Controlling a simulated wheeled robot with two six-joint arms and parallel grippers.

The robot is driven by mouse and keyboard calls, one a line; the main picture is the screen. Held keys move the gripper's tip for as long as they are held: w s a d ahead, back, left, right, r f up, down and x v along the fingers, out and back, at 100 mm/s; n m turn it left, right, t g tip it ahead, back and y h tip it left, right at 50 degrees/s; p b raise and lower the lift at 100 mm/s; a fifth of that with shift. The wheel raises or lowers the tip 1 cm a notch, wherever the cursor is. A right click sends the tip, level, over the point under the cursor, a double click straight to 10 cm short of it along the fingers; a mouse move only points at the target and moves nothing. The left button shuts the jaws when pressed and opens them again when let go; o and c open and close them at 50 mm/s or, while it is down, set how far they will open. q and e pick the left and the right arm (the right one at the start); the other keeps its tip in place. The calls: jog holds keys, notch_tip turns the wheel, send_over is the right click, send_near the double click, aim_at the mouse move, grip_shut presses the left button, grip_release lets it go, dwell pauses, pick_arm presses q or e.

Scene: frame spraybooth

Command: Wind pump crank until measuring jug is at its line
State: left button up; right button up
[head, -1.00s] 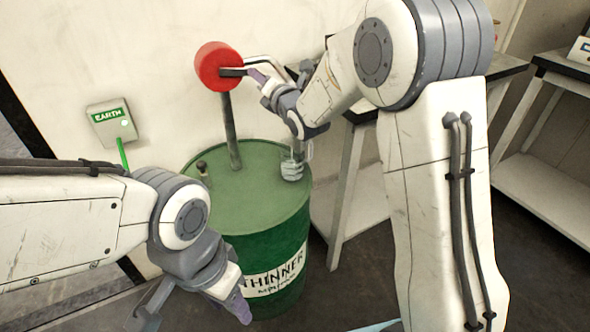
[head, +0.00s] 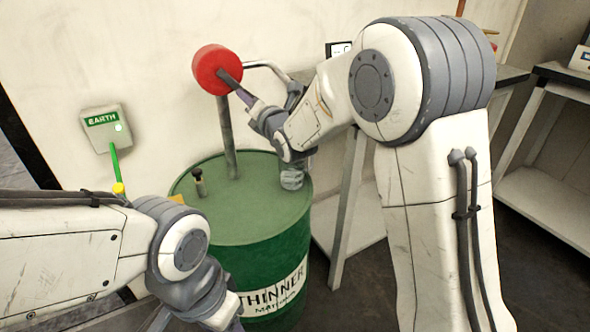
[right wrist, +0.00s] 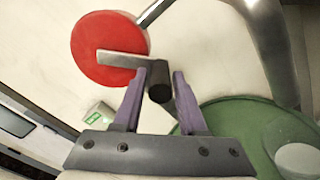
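The red pump head (head: 217,69) stands on a grey pipe above the green drum (head: 240,202). Its crank (head: 228,75) points down and to the right in the head view; the flat crank arm also shows in the right wrist view (right wrist: 120,58). My right gripper (right wrist: 163,80) has its purple fingers on either side of the dark crank handle (right wrist: 160,92), apparently closed on it. The clear measuring jug (head: 292,178) stands on the drum top, partly behind my right gripper; its line and level cannot be read. My left gripper (head: 238,323) is mostly cut off at the bottom edge.
A curved spout pipe (head: 268,66) runs from the pump to the right. A small dark fitting (head: 199,182) stands on the drum's left. The EARTH box (head: 106,127) on the wall has a green cable with a yellow end (head: 118,188). Benches stand at right.

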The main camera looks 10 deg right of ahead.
dwell(0.5)
jog(key=shift+d+r, duration=0.1)
jog(key=shift+d, duration=0.05)
grip_shut()
jog(key=shift+s+a+f+b, duration=0.1)
jog(key=shift+a+f+b, duration=0.3)
jog(key=shift+b, duration=0.35)
jog(key=s+a+r+p, duration=0.2)
jog(key=s+a+r, duration=0.1)
jog(key=a, duration=0.7)
